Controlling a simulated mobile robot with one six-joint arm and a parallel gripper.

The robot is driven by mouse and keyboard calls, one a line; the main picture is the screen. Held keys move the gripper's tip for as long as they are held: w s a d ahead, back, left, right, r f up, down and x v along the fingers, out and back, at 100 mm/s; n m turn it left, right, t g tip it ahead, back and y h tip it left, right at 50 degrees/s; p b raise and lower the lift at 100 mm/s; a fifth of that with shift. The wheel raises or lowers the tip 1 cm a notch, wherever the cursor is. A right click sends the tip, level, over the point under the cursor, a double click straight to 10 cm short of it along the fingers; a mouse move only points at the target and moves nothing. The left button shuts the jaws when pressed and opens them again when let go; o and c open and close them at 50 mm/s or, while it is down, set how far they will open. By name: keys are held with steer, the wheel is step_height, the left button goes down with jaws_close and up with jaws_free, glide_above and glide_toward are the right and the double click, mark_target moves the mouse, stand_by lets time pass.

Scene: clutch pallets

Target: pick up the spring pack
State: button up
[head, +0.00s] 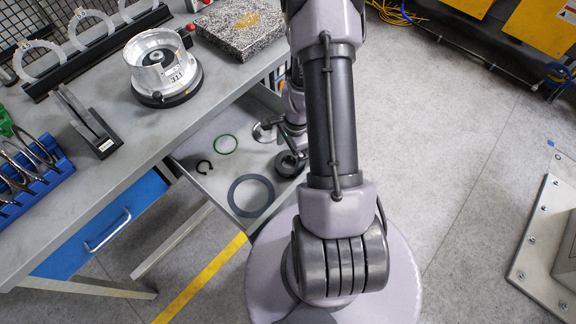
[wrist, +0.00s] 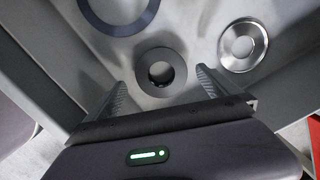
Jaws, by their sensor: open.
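A dark grey round piece with a centre hole, which looks like the spring pack (wrist: 176,64), lies in the open drawer. In the wrist view it sits between and just beyond my open fingers (wrist: 162,82), with clear space on both sides. It also shows in the head view (head: 289,165), close below my gripper and partly hidden by it. The fingers hold nothing. Whether they are down at its height cannot be told.
A shiny metal disc (wrist: 226,45) lies close to the right finger. A large flat ring (head: 235,205), a green ring (head: 217,147) and a black snap ring (head: 199,167) share the drawer (head: 190,154). The drawer walls stand close around. The workbench (head: 170,130) is above left.

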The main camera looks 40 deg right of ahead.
mark_target(288, 166)
step_height(288, 166, down, 5)
steer(key=b, duration=0.3)
steer(key=shift+f, duration=0.15)
steer(key=shift+r, duration=0.2)
steer(key=c, duration=1.4)
steer(key=shift+r, duration=0.1)
steer(key=shift+c, duration=0.2)
